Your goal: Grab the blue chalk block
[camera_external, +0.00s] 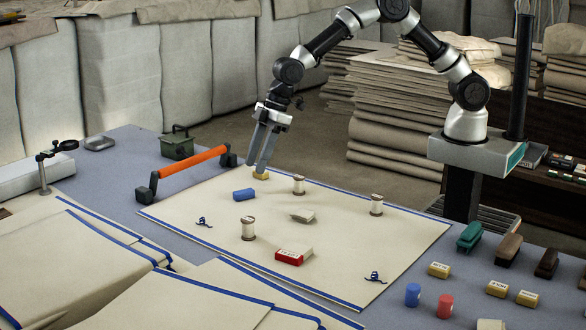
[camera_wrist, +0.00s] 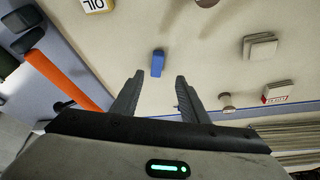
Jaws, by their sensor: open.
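The blue chalk block (camera_external: 244,194) lies on the cream cloth (camera_external: 340,262), toward its back left part. It also shows in the wrist view (camera_wrist: 158,63), just beyond the fingertips and between their lines. My gripper (camera_external: 260,171) points down near the cloth's back edge, a little behind and right of the block. In the wrist view my gripper (camera_wrist: 160,77) has its two fingers wide apart, with only cloth between them. It is not touching the block. A small yellowish thing (camera_external: 261,176) shows at the fingertips in the external view; its contact with them is unclear.
Thread spools (camera_external: 248,229), a beige block (camera_external: 302,216) and a red-and-white box (camera_external: 294,256) stand on the cloth. An orange-handled bar (camera_external: 193,163) lies along the left edge. The cloth right around the blue block is clear.

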